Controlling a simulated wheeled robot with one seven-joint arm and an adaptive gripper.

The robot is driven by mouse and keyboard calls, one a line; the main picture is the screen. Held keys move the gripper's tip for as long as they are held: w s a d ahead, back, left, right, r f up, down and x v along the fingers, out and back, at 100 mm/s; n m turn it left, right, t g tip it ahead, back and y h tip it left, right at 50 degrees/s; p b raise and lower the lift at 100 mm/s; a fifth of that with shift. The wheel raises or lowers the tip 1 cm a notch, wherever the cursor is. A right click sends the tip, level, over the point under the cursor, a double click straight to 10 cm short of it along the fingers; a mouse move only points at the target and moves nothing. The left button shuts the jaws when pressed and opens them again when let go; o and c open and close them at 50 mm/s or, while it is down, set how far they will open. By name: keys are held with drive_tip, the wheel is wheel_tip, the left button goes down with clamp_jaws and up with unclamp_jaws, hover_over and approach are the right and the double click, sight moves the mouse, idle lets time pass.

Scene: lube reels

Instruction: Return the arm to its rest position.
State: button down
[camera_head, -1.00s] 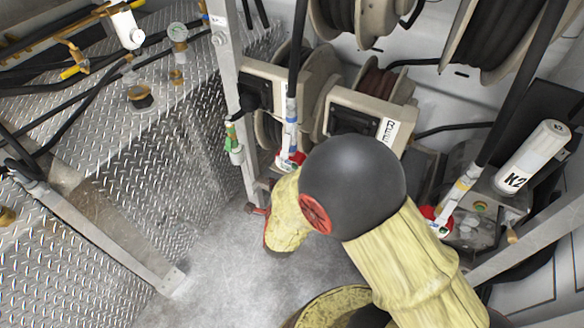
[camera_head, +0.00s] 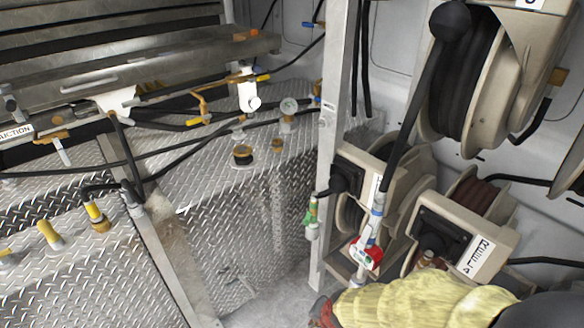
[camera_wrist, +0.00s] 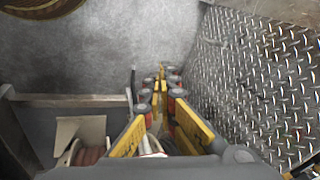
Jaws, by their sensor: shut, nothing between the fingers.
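In the wrist view my gripper (camera_wrist: 161,88) points away from the camera, with its yellow and dark fingers drawn together and nothing held between them. Beyond its tips is bare grey floor (camera_wrist: 115,55). In the head view my arm, in a yellow cover, crosses the lower right corner, in front of the lower hose reels.
A reel box (camera_head: 468,243) stands close behind my arm. A hose end with a red-and-white fitting (camera_head: 366,253) hangs beside a metal post (camera_head: 338,120). Diamond-plate panels (camera_wrist: 265,85) rise to the right in the wrist view. A tan reel (camera_wrist: 85,145) sits lower left.

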drive_tip(key=s+d+r+n+p, duration=0.2)
drive_tip(key=s+d+r, duration=0.1)
drive_tip(key=r, duration=0.8)
drive_tip(key=s+d+r+n+t+h+p, duration=0.1)
drive_tip(key=d+r, duration=0.4)
drive_tip(key=r, duration=0.7)
drive_tip(key=s+d+r+n+t+p, duration=0.1)
drive_tip(key=s+r, duration=0.5)
drive_tip(key=r, duration=0.6)
drive_tip(key=d+n+p, duration=0.1)
drive_tip(key=d+n, duration=0.1)
drive_tip(key=d, duration=0.1)
drive_tip(key=shift+r+n+h+p, duration=0.2)
drive_tip(key=shift+n+h+p, duration=0.1)
drive_tip(key=shift+n+p, duration=0.1)
